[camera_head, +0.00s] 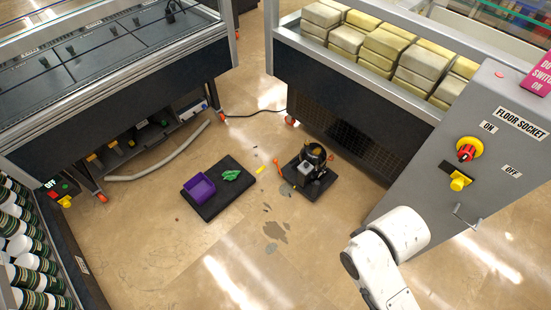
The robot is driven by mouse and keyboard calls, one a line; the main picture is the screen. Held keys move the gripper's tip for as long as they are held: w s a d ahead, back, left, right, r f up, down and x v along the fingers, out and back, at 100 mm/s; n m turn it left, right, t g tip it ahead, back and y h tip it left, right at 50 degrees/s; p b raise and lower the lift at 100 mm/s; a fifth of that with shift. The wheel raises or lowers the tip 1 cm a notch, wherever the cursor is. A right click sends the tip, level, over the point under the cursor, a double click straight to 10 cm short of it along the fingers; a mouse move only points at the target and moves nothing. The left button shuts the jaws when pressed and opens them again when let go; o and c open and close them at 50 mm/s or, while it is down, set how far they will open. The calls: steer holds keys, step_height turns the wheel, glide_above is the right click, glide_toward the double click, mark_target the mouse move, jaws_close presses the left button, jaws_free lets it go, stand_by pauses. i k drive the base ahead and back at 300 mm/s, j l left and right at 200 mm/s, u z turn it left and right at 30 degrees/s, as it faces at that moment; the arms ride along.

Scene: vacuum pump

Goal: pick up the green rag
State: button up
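The green rag (231,174) lies crumpled on a flat black mat (217,207) on the floor, near the middle of the view. A purple open bin (199,188) sits just left of it on the same mat. My white arm shows at the lower right, well apart from the rag. My gripper is not in the frame.
A vacuum pump (315,157) stands on a second black mat to the right. An orange tool (278,168) and dark stains lie between. A grey floor-socket cabinet (477,150) stands right, and display cases line the back.

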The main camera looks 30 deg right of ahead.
mark_target(230, 174)
steer(key=i+j+z, duration=0.35)
steer(key=i+j, duration=0.5)
steer(key=i, duration=0.25)
steer(key=i+j+z, duration=0.35)
steer(key=i+j, duration=0.7)
